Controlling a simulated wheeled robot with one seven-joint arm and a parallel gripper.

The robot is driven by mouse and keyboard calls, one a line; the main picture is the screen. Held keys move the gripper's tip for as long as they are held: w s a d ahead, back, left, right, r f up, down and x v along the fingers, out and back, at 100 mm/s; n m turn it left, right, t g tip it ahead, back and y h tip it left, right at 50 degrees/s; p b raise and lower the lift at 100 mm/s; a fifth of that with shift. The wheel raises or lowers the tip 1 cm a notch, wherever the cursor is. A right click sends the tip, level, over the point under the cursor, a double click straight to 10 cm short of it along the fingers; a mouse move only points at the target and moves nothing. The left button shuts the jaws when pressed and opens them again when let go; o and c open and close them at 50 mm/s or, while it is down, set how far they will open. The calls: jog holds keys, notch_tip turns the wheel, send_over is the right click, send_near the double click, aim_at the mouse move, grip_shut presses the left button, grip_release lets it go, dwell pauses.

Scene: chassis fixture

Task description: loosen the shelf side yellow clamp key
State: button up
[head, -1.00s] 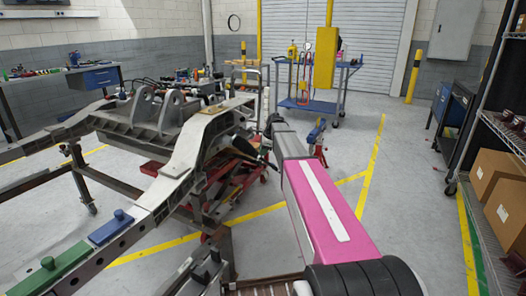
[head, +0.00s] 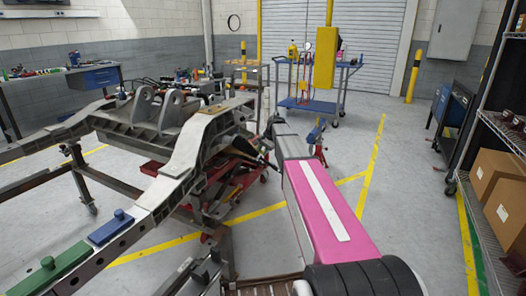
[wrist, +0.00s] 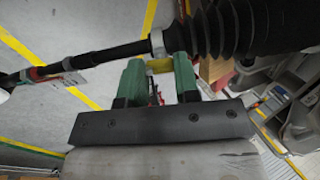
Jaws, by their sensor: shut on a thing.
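The yellow clamp key (wrist: 160,66) shows in the wrist view as a small yellow piece between the two green fingers of my gripper (wrist: 157,72). My gripper is shut on it. Most of the key is hidden by the fingers. A black ribbed boot (wrist: 225,25) and a dark rod (wrist: 115,54) with a light grey collar run across, just beyond the fingertips. In the head view my pink arm reaches toward the right side of the grey chassis (head: 185,150); the key and fingertips cannot be made out there.
A blue cart (head: 312,105) stands at the back. A shelf (head: 500,150) with cardboard boxes is at the right. A red wheeled stand (head: 240,185) is under the chassis. Blue (head: 110,228) and green (head: 50,270) blocks sit on the near rail. Floor between chassis and shelf is mostly clear.

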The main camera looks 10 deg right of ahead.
jog(key=n, duration=0.4)
jog(key=shift+n, duration=0.3)
jog(key=n, duration=0.4)
jog(key=shift+n, duration=0.3)
jog(key=n, duration=0.4)
jog(key=shift+n, duration=0.3)
jog(key=shift+n+y, duration=0.3)
jog(key=shift+n, duration=1.6)
jog(key=o, duration=0.9)
jog(key=shift+d, duration=0.1)
jog(key=v, duration=1)
jog(key=shift+d+r, duration=0.15)
jog(key=shift+r, duration=0.2)
